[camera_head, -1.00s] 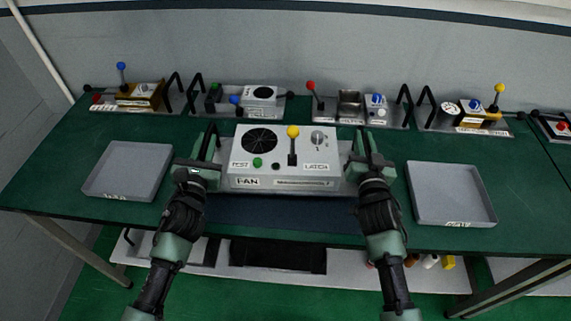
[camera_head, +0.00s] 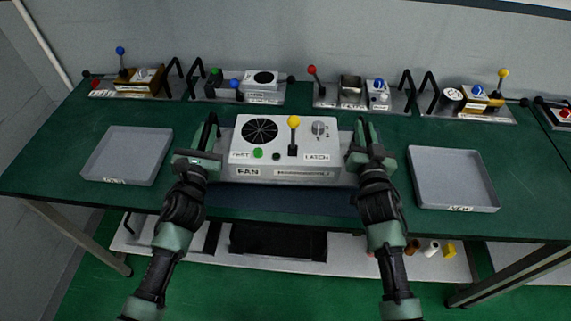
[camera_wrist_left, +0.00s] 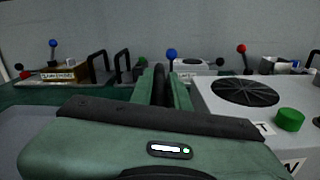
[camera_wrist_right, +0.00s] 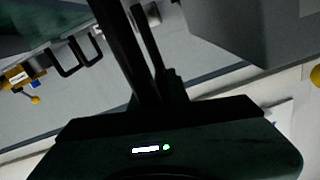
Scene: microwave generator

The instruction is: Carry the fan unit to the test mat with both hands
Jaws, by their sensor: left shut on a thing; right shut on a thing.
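The fan unit (camera_head: 285,135) is a pale grey box with a round black grille, a yellow-knobbed lever, a green button and a dial. It stands level at the middle of the table. My left gripper (camera_head: 209,138) is shut at its left side and my right gripper (camera_head: 363,138) at its right side; the gripped parts are hidden by the fingers. The unit also shows in the left wrist view (camera_wrist_left: 225,100). A dark blue mat (camera_head: 280,203) lies at the table's front edge, before and partly hidden by the unit. I cannot tell whether the unit touches it.
Grey trays stand to the left (camera_head: 128,157) and right (camera_head: 452,180) on the green table (camera_head: 60,165). Several lever units line the back, including a brown one (camera_head: 140,82) and a red-knobbed one (camera_head: 350,92).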

